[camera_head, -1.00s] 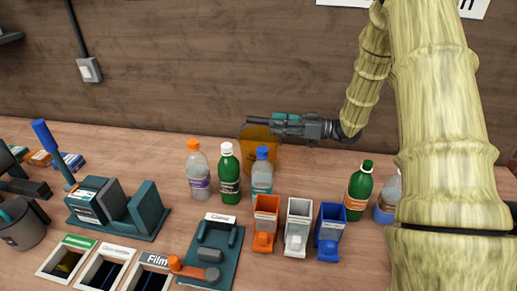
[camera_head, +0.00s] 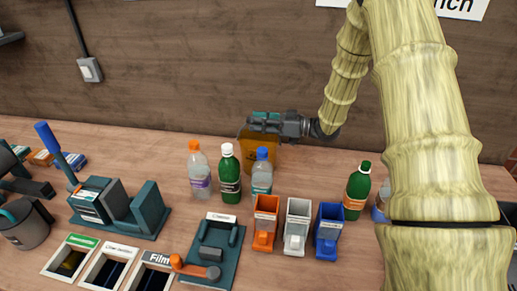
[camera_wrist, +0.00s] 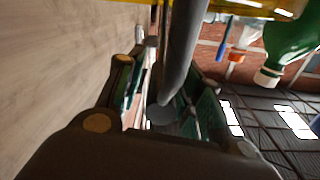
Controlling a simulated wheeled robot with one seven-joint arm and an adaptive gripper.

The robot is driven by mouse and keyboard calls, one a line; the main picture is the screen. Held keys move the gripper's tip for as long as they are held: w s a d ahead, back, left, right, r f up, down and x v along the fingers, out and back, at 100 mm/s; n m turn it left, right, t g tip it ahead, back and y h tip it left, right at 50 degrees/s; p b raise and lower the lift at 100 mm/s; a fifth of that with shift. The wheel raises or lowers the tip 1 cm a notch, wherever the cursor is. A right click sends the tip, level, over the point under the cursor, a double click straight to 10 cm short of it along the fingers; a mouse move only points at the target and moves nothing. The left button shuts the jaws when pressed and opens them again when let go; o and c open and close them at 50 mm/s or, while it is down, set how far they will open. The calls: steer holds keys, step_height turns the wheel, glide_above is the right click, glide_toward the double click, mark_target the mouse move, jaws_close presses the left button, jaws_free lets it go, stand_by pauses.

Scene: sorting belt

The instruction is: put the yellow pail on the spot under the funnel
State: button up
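The yellow pail (camera_head: 249,140) stands at the back of the bench, partly hidden behind the bottles and by my gripper. My gripper (camera_head: 256,122) is at the pail's upper part, reaching in from the right. In the wrist view a strip of yellow (camera_wrist: 225,6) runs along the top edge. A grey rod there passes between the two fingers of my gripper (camera_wrist: 168,60); I cannot tell if they press on it. I cannot make out a funnel or the spot under it in either view.
An orange-capped bottle (camera_head: 199,174), a green bottle (camera_head: 229,178) and a blue-capped bottle (camera_head: 262,180) stand in front of the pail. Orange (camera_head: 265,220), white (camera_head: 298,225) and blue (camera_head: 328,230) bins are nearer. Another green bottle (camera_head: 356,192) stands at right.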

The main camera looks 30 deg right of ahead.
jaws_close()
steer(key=shift+r, duration=0.15)
